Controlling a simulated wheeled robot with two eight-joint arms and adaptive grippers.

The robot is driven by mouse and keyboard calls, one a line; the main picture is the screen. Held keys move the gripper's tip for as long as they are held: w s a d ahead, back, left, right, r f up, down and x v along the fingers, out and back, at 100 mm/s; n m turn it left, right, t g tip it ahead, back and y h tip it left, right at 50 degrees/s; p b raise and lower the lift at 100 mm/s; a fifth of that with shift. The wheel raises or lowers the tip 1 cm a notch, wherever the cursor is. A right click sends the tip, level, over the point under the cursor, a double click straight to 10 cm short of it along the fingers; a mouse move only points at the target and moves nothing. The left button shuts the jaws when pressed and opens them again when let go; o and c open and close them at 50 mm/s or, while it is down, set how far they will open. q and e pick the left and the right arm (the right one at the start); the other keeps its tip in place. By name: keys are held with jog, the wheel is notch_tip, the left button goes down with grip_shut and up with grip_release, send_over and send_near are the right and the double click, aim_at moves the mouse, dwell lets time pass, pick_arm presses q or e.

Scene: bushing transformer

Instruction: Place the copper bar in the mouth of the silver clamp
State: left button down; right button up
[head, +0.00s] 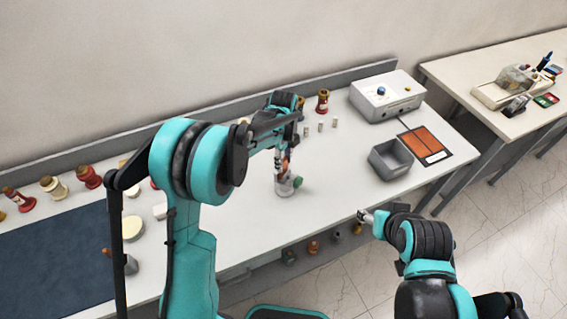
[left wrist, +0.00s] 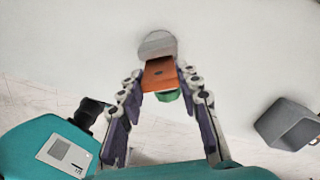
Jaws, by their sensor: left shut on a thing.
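My left gripper (head: 286,157) is above the middle of the long table, pointing down. In the left wrist view, its fingers (left wrist: 160,82) are closed on the orange-brown copper bar (left wrist: 160,72). In the head view only a small part of the bar shows between the fingers. The silver clamp (head: 283,188) stands on the table directly below the gripper, with a green part on its right side. In the left wrist view the clamp (left wrist: 157,44) shows just beyond the bar, partly covered by it. I cannot tell whether the bar is inside the mouth. My right gripper (head: 364,216) is off the table's front edge.
A grey open bin (head: 391,159) and an orange panel on a dark mat (head: 425,143) are to the right. A white box with a knob (head: 387,95) stands behind. Several bushings and a dark blue mat (head: 50,262) are at left.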

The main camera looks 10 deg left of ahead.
pick_arm(q)
jog(key=shift+f, duration=0.7)
jog(key=shift+f, duration=0.1)
jog(key=c, duration=1.1)
grip_release()
jog(key=shift+o, duration=0.2)
